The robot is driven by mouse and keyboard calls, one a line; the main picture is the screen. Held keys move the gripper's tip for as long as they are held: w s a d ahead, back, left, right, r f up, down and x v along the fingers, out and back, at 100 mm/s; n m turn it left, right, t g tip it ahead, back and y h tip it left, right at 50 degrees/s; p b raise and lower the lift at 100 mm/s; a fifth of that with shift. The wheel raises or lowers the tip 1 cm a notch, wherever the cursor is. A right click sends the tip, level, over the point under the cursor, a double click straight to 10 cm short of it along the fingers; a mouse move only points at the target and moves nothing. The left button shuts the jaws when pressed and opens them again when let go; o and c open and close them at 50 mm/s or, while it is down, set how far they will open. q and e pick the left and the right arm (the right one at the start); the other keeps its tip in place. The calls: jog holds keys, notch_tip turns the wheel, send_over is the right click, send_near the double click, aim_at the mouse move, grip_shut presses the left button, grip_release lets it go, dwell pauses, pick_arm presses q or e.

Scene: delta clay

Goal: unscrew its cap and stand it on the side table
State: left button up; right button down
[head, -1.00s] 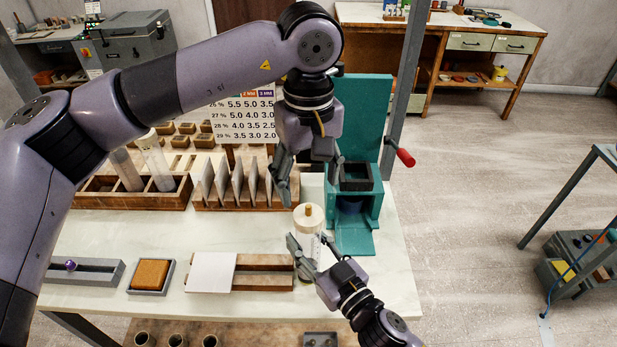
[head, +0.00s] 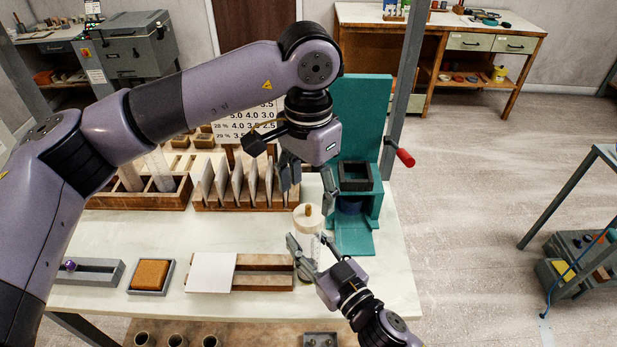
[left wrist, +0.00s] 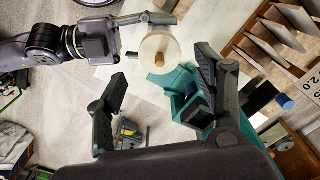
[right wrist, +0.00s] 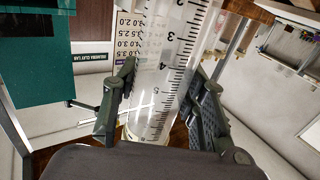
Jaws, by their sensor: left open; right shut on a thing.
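A clear graduated cylinder (right wrist: 165,75) with black numbers stands upright near the front right of the bench. Its round cream cap (head: 307,217) with a small tan knob is on top. The cap also shows in the left wrist view (left wrist: 161,60), beyond the open fingers. My right gripper (head: 307,243) is shut on the cylinder's body below the cap. Its fingers also show on either side of the body in the right wrist view (right wrist: 165,95). My left gripper (head: 308,190) is open and empty, pointing down above and behind the cap, apart from it.
A teal press (head: 358,232) with a red-tipped lever stands close to the cylinder's right. A wooden rack of upright plates (head: 245,206) is behind left. A white tile (head: 210,272) on a wooden frame lies to the left. A grey-framed table (head: 605,152) is at the far right edge.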

aim_at(308, 206)
pick_arm(q)
notch_tip(308, 206, down, 6)
jog(key=shift+r, duration=0.1)
jog(key=shift+c, duration=0.2)
